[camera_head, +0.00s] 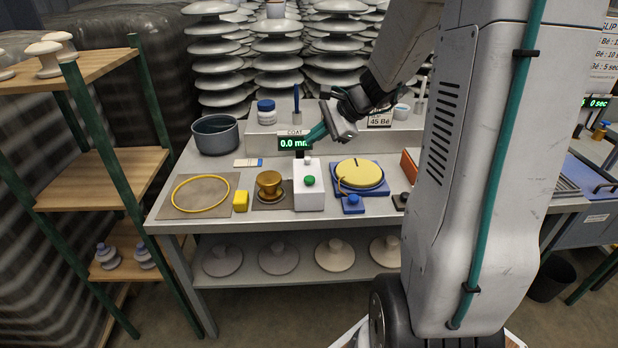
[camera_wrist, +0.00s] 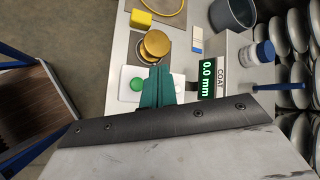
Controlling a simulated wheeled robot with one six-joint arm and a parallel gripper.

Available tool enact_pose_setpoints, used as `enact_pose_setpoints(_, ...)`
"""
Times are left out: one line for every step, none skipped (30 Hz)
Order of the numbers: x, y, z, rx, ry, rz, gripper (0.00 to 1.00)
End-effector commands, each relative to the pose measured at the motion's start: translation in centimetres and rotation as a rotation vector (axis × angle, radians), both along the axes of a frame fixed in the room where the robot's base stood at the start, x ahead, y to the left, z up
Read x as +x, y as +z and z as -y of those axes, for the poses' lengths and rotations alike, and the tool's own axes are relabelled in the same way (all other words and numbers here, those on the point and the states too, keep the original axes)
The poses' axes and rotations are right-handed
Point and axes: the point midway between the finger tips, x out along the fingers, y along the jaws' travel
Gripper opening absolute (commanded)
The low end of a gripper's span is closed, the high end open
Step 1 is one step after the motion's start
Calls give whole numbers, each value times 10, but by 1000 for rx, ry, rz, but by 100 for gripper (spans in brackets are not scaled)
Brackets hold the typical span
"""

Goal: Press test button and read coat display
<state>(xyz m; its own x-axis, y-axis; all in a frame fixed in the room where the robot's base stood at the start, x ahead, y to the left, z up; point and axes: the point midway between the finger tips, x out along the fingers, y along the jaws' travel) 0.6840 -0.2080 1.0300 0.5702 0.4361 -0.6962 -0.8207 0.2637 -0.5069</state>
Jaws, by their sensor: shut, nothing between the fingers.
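The white test box (camera_head: 309,200) stands on the bench with a round green button (camera_head: 309,181). The button also shows in the wrist view (camera_wrist: 137,84), just left of the fingertips. The COAT display (camera_head: 294,143) stands behind the box and reads 0.0 mm in green. It reads the same in the wrist view (camera_wrist: 206,78). My gripper (camera_head: 313,134) has teal fingers, shut and empty, above and behind the box near the display's right end. In the wrist view the fingers (camera_wrist: 156,86) hide part of the box; I see no contact with the button.
A gold cup (camera_head: 269,184) and yellow block (camera_head: 240,200) stand left of the box. A yellow disc (camera_head: 360,173) on a blue base and a blue-knobbed block (camera_head: 353,203) are to its right. A grey pot (camera_head: 215,135) stands at the back left.

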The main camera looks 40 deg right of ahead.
Motion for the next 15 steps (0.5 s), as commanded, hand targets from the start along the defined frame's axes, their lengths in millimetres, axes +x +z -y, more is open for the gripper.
enact_pose_setpoints(0,0,0,-1,1,0,0)
enact_pose_setpoints(0,0,0,-1,1,0,0)
enact_pose_setpoints(0,-1,0,0,2,0,0)
enact_pose_setpoints(0,-2,-1,0,2,0,0)
enact_pose_setpoints(0,-3,0,0,2,0,0)
enact_pose_setpoints(0,-5,0,0,2,-1,0)
enact_pose_setpoints(0,-8,-1,1,2,-1,0)
enact_pose_setpoints(0,-11,-1,1,1,-2,0)
enact_pose_setpoints(0,-15,-1,2,2,-2,0)
enact_pose_setpoints(0,-19,-1,2,3,-2,0)
enact_pose_setpoints(-1,-23,-1,2,2,-3,0)
enact_pose_setpoints(-1,-29,-1,3,2,-4,0)
enact_pose_setpoints(-1,-33,-1,3,2,-5,0)
enact_pose_setpoints(-1,-37,-1,2,2,-3,0)
enact_pose_setpoints(0,-43,-1,2,2,-3,0)
